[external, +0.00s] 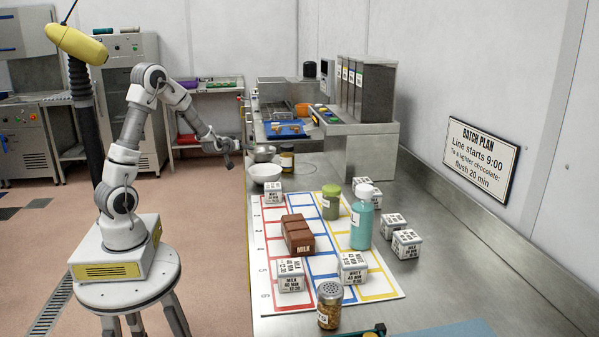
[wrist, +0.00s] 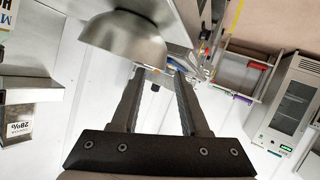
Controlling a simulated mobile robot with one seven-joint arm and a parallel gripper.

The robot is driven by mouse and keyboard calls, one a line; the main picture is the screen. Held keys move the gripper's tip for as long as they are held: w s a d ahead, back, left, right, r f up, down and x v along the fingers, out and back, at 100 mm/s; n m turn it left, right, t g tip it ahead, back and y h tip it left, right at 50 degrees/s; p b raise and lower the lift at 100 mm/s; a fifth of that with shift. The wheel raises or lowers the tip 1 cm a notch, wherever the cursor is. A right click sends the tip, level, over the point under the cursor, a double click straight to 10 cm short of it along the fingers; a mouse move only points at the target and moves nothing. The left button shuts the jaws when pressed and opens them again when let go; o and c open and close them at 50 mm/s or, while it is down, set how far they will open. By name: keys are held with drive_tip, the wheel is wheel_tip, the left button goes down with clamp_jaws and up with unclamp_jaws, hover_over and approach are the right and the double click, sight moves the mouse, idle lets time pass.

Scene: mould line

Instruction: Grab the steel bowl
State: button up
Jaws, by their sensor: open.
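The steel bowl (external: 262,153) stands on the steel counter near its left edge, just behind a white bowl (external: 266,174). In the wrist view the steel bowl (wrist: 125,42) appears large at the top, upside down in the picture, beyond and left of the fingertips. My gripper (external: 232,154) is just left of the steel bowl in the external view, close to the counter's edge. Its jaws (wrist: 157,70) are open, with nothing between them. A gap to the bowl cannot be judged exactly.
A dark jar (external: 287,158) stands right of the steel bowl. A dispenser (external: 370,93) stands at the back right.

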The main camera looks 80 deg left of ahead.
drive_tip(key=x, duration=0.3)
drive_tip(key=shift+a+f, duration=0.25)
drive_tip(key=shift+f, duration=0.15)
drive_tip(key=shift+w+a+f, duration=0.15)
drive_tip(key=shift+w+a, duration=0.2)
drive_tip(key=shift+a, duration=0.15)
drive_tip(key=shift+c, duration=0.3)
clamp_jaws()
